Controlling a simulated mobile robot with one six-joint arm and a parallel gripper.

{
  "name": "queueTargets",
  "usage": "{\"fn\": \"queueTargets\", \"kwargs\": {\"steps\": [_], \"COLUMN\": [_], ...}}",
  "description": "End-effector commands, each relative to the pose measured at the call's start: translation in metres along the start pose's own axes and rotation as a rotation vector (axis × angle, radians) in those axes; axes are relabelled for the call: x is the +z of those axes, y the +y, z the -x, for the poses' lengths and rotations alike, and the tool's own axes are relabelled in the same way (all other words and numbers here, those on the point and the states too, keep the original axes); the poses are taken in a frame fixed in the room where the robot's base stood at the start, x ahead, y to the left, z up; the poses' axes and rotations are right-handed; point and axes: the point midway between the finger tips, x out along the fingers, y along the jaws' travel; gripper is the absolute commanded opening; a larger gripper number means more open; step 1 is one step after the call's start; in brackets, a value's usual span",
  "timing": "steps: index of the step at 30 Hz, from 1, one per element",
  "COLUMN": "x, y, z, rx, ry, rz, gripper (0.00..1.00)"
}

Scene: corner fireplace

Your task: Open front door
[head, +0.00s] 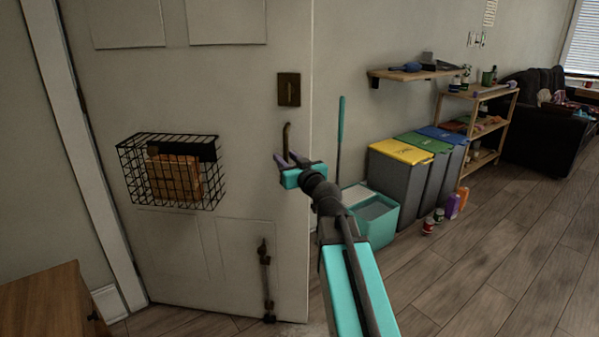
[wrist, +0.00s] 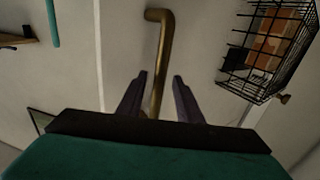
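The front door (head: 235,110) is a pale panelled door that fills the left of the head view. Its brass lever handle (head: 286,137) sits near the door's right edge, below a dark lock plate (head: 289,90). My gripper (head: 287,160) is at the handle's lower end. In the wrist view, the handle (wrist: 162,50) runs down between the two fingers of my gripper (wrist: 158,95). The fingers stand apart, with a visible gap on each side of the handle. I cannot tell whether the door stands slightly ajar.
A black wire basket (head: 215,175) with a brown parcel hangs on the door. A bolt (head: 265,280) is low on it. A wooden cabinet (head: 40,300) stands at lower left. A teal bucket (head: 375,215) and lidded bins (head: 400,185) stand right of the door.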

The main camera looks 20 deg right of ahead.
Motion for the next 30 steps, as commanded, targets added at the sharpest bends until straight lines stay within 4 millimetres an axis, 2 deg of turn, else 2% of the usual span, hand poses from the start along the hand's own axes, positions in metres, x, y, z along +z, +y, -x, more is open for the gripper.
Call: {"fn": "queueTargets", "kwargs": {"steps": [15,30], "x": [0.004,0.002], "y": [-0.001,-0.002], "z": [0.052,0.057], "rx": [-0.001,-0.010], "ry": [0.001,0.005], "rz": [0.000,0.002], "gripper": [0.33,0.33]}}
